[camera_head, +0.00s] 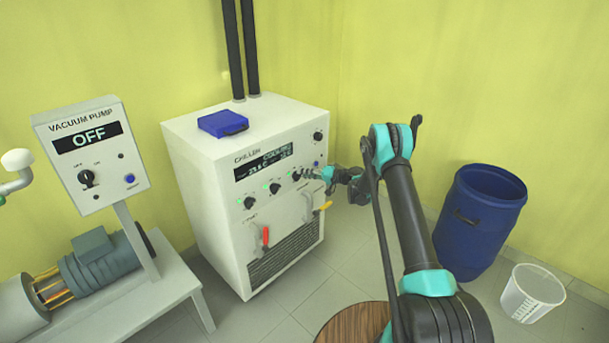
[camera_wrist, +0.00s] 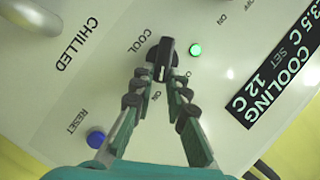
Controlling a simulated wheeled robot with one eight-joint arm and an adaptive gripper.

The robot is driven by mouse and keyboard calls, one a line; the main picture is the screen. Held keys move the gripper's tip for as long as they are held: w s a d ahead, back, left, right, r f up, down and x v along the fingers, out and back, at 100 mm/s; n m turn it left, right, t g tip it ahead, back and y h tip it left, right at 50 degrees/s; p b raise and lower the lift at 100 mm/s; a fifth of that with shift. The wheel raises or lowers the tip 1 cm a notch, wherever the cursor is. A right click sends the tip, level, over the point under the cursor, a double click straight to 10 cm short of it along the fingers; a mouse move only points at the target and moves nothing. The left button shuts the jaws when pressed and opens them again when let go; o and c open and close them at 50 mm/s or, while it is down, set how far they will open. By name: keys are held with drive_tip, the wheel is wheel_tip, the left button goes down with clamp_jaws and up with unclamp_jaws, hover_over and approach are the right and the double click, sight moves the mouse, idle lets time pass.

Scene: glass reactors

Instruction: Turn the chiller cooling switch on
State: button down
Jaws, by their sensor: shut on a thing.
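The white chiller (camera_head: 228,212) stands against the wall, with a dark display (camera_head: 263,164) and a row of black knobs on its front. In the wrist view the display (camera_wrist: 275,85) reads COOLING and SET 12 C. The black cooling switch knob (camera_wrist: 164,50) sits beside the word COOL, with a lit green lamp (camera_wrist: 195,49) next to it. My gripper (camera_wrist: 160,78) is shut on this knob, its fingertips on either side of the knob's lower part. In the head view my gripper (camera_head: 310,174) reaches the panel's right part. The fingers partly hide the ON/OFF labels.
A blue case (camera_head: 222,123) lies on the chiller top. Red (camera_head: 265,236) and yellow (camera_head: 325,206) valve handles stick out below the knobs. The vacuum pump panel (camera_head: 88,155) reads OFF. A blue barrel (camera_head: 478,222) and white bucket (camera_head: 531,294) stand right; a round wooden top (camera_head: 352,325) is in front.

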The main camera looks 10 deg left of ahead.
drive_tip(key=shift+a, duration=0.2)
drive_tip(key=c, duration=1.5)
unclamp_jaws()
drive_tip(key=shift+d, duration=0.1)
drive_tip(key=v, duration=1.2)
